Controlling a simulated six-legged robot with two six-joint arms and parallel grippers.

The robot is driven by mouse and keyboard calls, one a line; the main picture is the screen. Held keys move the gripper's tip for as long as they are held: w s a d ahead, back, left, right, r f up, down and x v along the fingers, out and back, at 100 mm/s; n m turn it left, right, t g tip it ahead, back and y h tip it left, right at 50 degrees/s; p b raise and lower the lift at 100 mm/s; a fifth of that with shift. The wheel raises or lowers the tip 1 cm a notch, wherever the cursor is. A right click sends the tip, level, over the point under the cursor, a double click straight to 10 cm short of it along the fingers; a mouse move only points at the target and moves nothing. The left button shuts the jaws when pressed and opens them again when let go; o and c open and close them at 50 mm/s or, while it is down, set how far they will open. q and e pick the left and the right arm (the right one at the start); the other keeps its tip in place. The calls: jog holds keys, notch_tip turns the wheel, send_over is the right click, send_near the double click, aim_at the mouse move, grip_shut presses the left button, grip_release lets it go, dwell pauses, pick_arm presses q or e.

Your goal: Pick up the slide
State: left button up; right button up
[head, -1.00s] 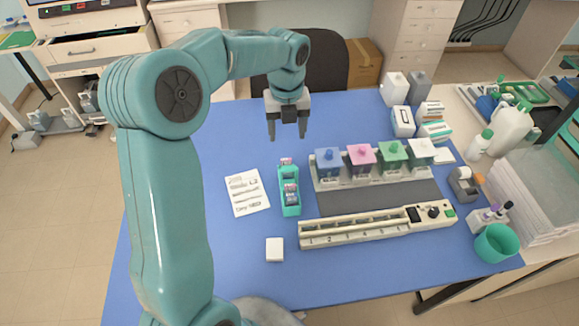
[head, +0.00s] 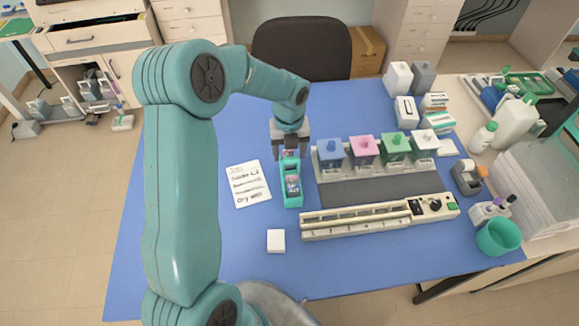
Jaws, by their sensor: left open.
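A narrow teal slide rack (head: 293,201) stands on the blue table, with slides in it. One slide (head: 289,154) with a pinkish label shows at the rack's far end, partly hidden by my gripper. Other slides (head: 293,184) show in the middle of the rack. My left gripper (head: 290,153) points down over the far end of the rack, with its fingers open around the far slide's top. I cannot tell whether the fingers touch it. My right gripper is not in view.
Staining jars with blue (head: 331,149), pink (head: 364,149), green and white lids stand just right of the rack. A long cream numbered tray (head: 360,220) lies in front of them. A written card (head: 248,184) lies left of the rack and a white block (head: 276,240) nearer. The table's left side is clear.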

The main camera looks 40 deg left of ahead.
aim_at(289, 168)
pick_arm(q)
jog(key=f, duration=0.1)
jog(key=f+b, duration=0.2)
jog(key=f, duration=0.1)
jog(key=shift+w+a, duration=0.1)
jog(key=shift+a, duration=0.2)
jog(key=shift+f+b, duration=0.3)
jog(key=shift+w+d+r, duration=0.15)
jog(key=shift+r, duration=0.05)
jog(key=shift+s, duration=0.2)
jog(key=c, duration=1.1)
jog(key=shift+w, duration=0.15)
jog(key=shift+c, duration=0.2)
